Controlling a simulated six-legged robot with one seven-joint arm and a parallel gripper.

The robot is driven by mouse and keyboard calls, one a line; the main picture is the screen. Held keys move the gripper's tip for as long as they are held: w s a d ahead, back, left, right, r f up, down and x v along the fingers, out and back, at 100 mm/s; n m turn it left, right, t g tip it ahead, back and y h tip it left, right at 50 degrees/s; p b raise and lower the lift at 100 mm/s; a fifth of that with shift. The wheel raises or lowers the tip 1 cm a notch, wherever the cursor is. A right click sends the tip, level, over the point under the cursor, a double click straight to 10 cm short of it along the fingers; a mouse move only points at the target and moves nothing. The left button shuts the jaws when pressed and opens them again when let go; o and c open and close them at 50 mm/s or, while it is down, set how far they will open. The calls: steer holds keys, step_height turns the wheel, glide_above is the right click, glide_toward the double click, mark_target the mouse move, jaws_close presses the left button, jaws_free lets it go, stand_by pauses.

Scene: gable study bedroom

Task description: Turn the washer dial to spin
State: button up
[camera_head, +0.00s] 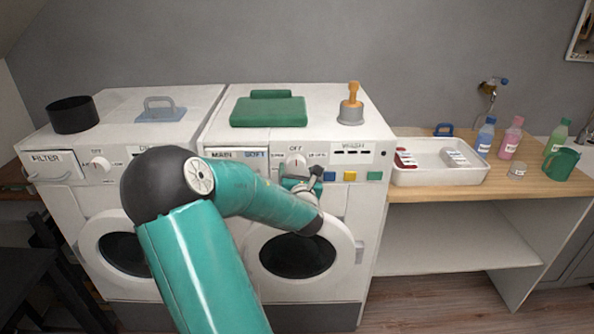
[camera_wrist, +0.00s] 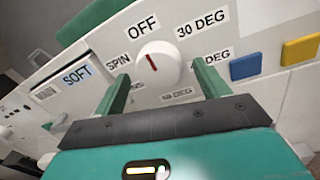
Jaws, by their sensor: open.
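The washer dial (camera_wrist: 158,64) is a round white knob with a red mark. The mark points roughly at the OFF label (camera_wrist: 143,26). The SPIN label (camera_wrist: 118,64) is on the dial's left and 30 DEG on its upper right. In the head view the dial (camera_head: 296,161) is on the right machine's front panel, partly hidden by my gripper (camera_head: 303,182). In the wrist view my gripper (camera_wrist: 162,86) is open, with one green finger on each side of the dial's lower part. I see gaps beside the dial and cannot tell its depth between the fingers.
Blue and yellow buttons (camera_wrist: 300,50) sit right of the dial. The SOFT drawer (camera_wrist: 82,78) is on its left. A dryer (camera_head: 110,200) stands left, a counter with a white tray (camera_head: 440,176) right.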

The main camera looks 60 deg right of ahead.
steer(key=shift+w+d, duration=0.35)
steer(key=shift+d, duration=0.15)
steer(key=shift+c, duration=0.2)
steer(key=c, duration=0.9)
steer(key=shift+c, duration=0.2)
